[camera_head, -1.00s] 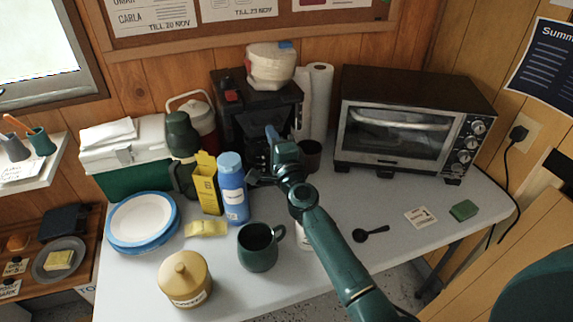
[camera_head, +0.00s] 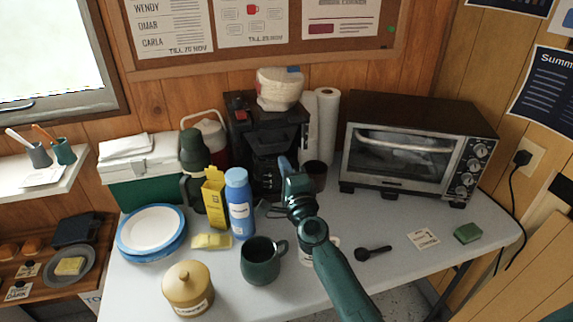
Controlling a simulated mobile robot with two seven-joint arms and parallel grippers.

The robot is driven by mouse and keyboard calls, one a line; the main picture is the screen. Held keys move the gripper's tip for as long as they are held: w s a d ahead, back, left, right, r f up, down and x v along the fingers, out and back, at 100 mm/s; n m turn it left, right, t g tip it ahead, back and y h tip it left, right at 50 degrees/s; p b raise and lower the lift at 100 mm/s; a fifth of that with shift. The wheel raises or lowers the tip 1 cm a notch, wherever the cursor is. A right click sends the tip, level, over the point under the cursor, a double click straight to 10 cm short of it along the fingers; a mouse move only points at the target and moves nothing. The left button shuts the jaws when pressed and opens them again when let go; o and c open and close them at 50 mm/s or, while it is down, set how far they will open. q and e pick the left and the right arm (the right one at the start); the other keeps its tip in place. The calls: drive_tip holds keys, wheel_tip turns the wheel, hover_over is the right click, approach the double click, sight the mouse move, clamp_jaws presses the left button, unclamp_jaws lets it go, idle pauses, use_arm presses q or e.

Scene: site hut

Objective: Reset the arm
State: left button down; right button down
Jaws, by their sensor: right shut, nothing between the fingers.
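My right arm comes in from the lower middle and reaches over the white table (camera_head: 350,283). My right gripper (camera_head: 277,210) is above the table in front of the black coffee machine (camera_head: 240,128), to the right of the blue bottle (camera_head: 239,205). Its fingers are small and dark here, and they hold nothing. A dark green mug (camera_head: 262,265) stands below and to the left of the gripper. A dark cup (camera_head: 316,176) stands just behind the arm. My left gripper is not in view.
A toaster oven (camera_head: 412,155) fills the back right. A yellow box (camera_head: 214,197), plates (camera_head: 152,232) and a tan lidded jar (camera_head: 188,290) stand at the left. A black scoop (camera_head: 374,252), a card (camera_head: 423,238) and a green sponge (camera_head: 467,233) lie at the right, with bare table around them.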

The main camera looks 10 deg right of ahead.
drive_tip(key=s+f+n+g, duration=0.3)
drive_tip(key=s+f+n, duration=0.3)
drive_tip(key=s, duration=0.5)
drive_tip(key=s+f+n+g+y+p, duration=0.1)
drive_tip(key=s+f+n+g, duration=0.2)
drive_tip(key=s+f+n, duration=0.3)
drive_tip(key=s+f+n+g+y, duration=0.1)
drive_tip(key=s+f+n+g, duration=0.2)
drive_tip(key=s, duration=1.2)
wheel_tip(320, 180, down, 4)
drive_tip(key=n, duration=0.5)
drive_tip(key=shift+s+a+r+p, duration=0.15)
drive_tip(key=shift+s+a+p, duration=0.2)
drive_tip(key=shift+s+p, duration=0.05)
